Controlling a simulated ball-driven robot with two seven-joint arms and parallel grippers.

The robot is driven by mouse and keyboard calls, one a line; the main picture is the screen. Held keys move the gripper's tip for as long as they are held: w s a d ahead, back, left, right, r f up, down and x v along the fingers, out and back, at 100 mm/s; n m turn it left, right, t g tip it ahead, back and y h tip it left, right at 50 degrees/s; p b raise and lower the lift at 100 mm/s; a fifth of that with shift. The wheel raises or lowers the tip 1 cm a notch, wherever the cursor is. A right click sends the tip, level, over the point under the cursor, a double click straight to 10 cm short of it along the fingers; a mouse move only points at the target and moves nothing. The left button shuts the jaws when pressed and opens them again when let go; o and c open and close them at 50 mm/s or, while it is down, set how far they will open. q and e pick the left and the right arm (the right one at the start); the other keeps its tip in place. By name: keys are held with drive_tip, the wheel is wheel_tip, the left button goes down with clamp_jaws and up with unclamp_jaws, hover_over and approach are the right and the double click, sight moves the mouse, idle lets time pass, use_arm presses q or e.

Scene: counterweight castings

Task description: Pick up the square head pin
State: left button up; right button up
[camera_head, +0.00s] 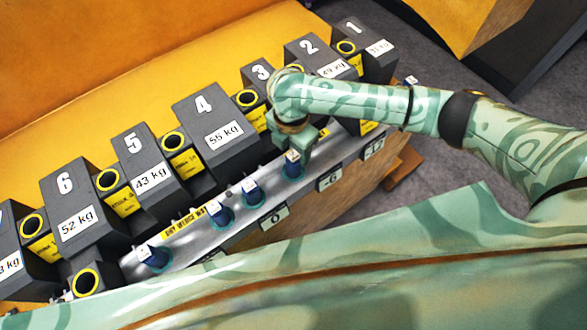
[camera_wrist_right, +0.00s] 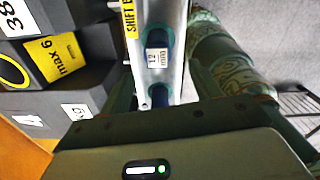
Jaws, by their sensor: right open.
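Several blue pins with pale labelled heads stand along a metal rail (camera_head: 190,238). One pin (camera_head: 293,158) is right by my right gripper (camera_head: 297,138). Other pins stand further left: one (camera_head: 250,190), another (camera_head: 220,214) and one near the rail's left end (camera_head: 153,256). I cannot tell which is the square head pin. In the right wrist view, a pin labelled 12 mm (camera_wrist_right: 158,57) stands ahead, and another blue pin (camera_wrist_right: 160,95) shows between the open fingers (camera_wrist_right: 161,84). Its lower part is hidden by the gripper body. My left gripper is out of view.
Dark numbered castings with weight labels, such as number 4 (camera_head: 205,112) and number 6 (camera_head: 72,200), line the rail's back side. A wooden front (camera_head: 325,205) carries number plates. Grey floor (camera_head: 400,215) lies to the right. My own pale green arm crosses the bottom.

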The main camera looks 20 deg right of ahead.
sight(293, 156)
wheel_tip(293, 156, down, 2)
drive_tip(key=shift+f, duration=0.2)
drive_tip(key=f, duration=0.3)
drive_tip(key=f+b, duration=0.1)
drive_tip(key=f, duration=0.1)
drive_tip(key=shift+w+d+f, duration=0.2)
drive_tip(key=shift+w+d, duration=0.1)
drive_tip(key=shift+w, duration=0.05)
drive_tip(key=shift+r, duration=0.1)
clamp_jaws()
wheel_tip(293, 156, up, 10)
drive_tip(key=shift+f+p, duration=0.15)
drive_tip(key=shift+p, duration=1)
wheel_tip(293, 156, up, 10)
drive_tip(key=p, duration=0.8)
